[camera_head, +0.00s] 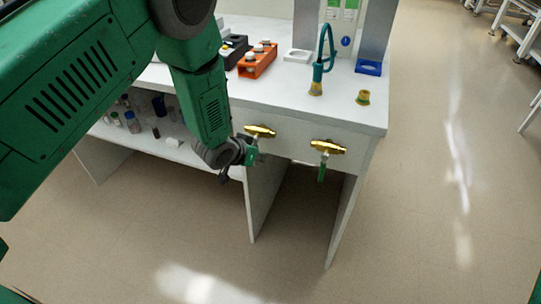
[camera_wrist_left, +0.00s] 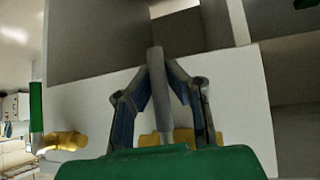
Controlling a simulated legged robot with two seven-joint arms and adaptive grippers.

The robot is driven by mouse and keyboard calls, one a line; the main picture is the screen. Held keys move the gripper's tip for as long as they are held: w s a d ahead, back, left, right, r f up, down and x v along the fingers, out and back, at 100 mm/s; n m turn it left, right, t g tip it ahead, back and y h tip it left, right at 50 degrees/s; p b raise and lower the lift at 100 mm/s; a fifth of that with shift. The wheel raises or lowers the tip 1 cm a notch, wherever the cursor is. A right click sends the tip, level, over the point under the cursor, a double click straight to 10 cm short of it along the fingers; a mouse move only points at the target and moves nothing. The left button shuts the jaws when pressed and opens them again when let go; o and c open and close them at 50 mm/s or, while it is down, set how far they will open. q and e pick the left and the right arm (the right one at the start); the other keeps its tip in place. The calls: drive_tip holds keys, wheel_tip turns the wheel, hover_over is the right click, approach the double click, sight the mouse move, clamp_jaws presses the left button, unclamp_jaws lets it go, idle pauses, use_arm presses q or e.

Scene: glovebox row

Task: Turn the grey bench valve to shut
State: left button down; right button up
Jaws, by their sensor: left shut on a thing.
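The grey bench valve has a brass body (camera_head: 260,130) on the white bench front, left of a second brass valve. Its grey lever (camera_wrist_left: 158,85) shows in the left wrist view, standing across the brass body (camera_wrist_left: 154,138) and parallel to the neighbouring green lever. My left gripper (camera_head: 250,156) is at this valve, just below its brass body. In the left wrist view its two fingers (camera_wrist_left: 163,78) are closed on the grey lever, one on each side. In the head view the gripper hides most of the lever. My right gripper is not in view.
The second brass valve (camera_head: 328,146) has a green lever (camera_head: 321,172) hanging down, close to the right of my gripper. An orange rack (camera_head: 257,60), a teal tap (camera_head: 324,48) and a blue tray (camera_head: 369,67) stand on the bench. Floor in front is clear.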

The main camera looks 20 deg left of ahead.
use_arm(q)
drive_tip(key=shift+s+a+f+y, duration=0.15)
drive_tip(key=shift+s+f+y, duration=0.15)
drive_tip(key=shift+s, duration=0.1)
drive_tip(key=c, duration=1.6)
unclamp_jaws()
drive_tip(key=shift+c, duration=0.2)
drive_tip(key=shift+o, duration=0.4)
drive_tip(key=shift+r, duration=0.15)
drive_tip(key=shift+w+a, duration=0.1)
drive_tip(key=v, duration=1.2)
drive_tip(key=shift+w, duration=0.1)
